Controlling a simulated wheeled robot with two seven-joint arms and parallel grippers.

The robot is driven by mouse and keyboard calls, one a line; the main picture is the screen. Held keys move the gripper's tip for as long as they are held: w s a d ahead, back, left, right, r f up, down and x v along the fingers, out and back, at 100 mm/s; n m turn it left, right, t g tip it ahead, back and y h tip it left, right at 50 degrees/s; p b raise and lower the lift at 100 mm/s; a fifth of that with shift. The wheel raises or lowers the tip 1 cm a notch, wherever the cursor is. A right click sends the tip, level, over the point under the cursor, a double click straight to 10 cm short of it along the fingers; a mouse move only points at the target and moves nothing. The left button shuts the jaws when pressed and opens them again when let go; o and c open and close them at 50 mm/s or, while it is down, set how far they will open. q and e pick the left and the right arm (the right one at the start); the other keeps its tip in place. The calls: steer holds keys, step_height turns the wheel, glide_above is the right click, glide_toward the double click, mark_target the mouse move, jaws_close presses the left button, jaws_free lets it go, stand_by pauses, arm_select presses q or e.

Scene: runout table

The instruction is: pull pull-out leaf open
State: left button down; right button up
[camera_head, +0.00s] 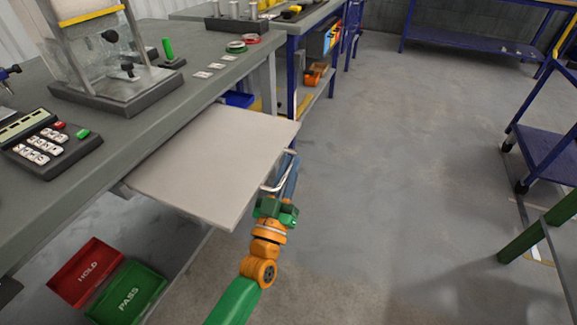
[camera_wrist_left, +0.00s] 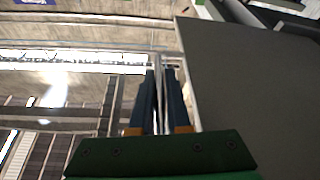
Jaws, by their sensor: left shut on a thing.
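The pull-out leaf (camera_head: 215,165) is a flat pale panel that sticks out from under the front edge of the grey worktable (camera_head: 190,95). A thin, light bar handle (camera_head: 276,187) runs along its outer edge. My left gripper (camera_head: 291,163) has its blue fingers closed around the handle at that edge. In the left wrist view the two fingers (camera_wrist_left: 160,75) are close together on the thin bar, with the leaf (camera_wrist_left: 250,95) to the right. The fingers partly hide the handle. My right gripper is in neither view.
Red HOLD (camera_head: 87,273) and green PASS (camera_head: 128,293) bins sit below the leaf. A keypad (camera_head: 50,145) and a clear-guarded fixture (camera_head: 110,65) stand on the table. The floor (camera_head: 400,150) right of the leaf is open, up to a blue cart (camera_head: 545,155).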

arm_select(q)
steer(key=c, duration=1.2)
jaws_free()
steer(key=shift+o, duration=0.2)
steer(key=v, duration=0.7)
